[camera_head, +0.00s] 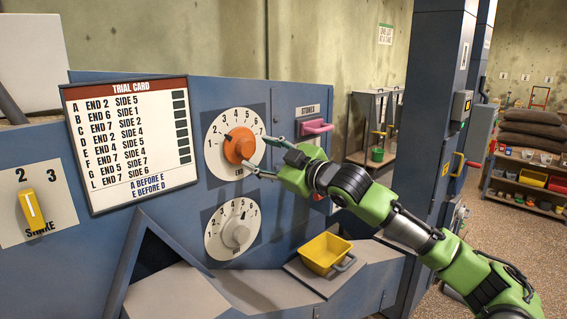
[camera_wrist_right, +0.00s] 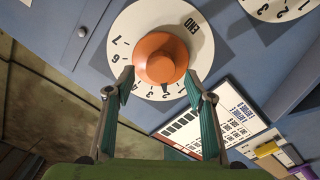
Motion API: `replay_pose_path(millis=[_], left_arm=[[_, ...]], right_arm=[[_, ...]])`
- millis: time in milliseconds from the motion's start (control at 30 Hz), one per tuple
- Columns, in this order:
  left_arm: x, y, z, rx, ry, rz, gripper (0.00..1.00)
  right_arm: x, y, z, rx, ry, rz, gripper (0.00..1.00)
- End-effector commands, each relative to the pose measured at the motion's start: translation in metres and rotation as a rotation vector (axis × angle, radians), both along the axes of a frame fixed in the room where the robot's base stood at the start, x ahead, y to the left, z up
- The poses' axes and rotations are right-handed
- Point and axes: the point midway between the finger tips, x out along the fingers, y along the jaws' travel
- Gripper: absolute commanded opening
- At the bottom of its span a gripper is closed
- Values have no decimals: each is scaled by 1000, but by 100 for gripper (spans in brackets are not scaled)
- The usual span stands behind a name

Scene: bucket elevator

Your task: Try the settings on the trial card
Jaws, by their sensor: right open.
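The trial card (camera_head: 130,140) hangs on the blue panel at the left, with lettered rows of END and SIDE settings, dark boxes at the row ends and "A before E, E before D" below. The orange END knob (camera_head: 239,145) sits on a white numbered dial; its dark mark points up-left, the exact number unclear. My right gripper (camera_head: 260,154) is open, its fingers either side of the orange knob, also seen in the wrist view (camera_wrist_right: 158,62); contact is unclear. Below is the lower dial with a pale knob (camera_head: 236,235). The yellow SHAKE lever (camera_head: 32,210) is far left. My left gripper is out of view.
A yellow scoop-like bin (camera_head: 326,253) stands on a ledge below right of the dials. A pink handle (camera_head: 316,127) is under the STORES label. A blue post (camera_head: 437,120) stands behind my right arm. Shelves with sacks and bins (camera_head: 533,130) are farther right.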

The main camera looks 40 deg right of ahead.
Motion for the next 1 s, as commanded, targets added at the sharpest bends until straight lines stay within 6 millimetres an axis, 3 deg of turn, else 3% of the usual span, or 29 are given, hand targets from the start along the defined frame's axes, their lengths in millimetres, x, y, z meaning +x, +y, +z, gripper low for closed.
replay_pose_path(millis=[1000], left_arm=[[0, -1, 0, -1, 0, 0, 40]], right_arm=[[-79, -5, -2, 4, 2, 2, 49]])
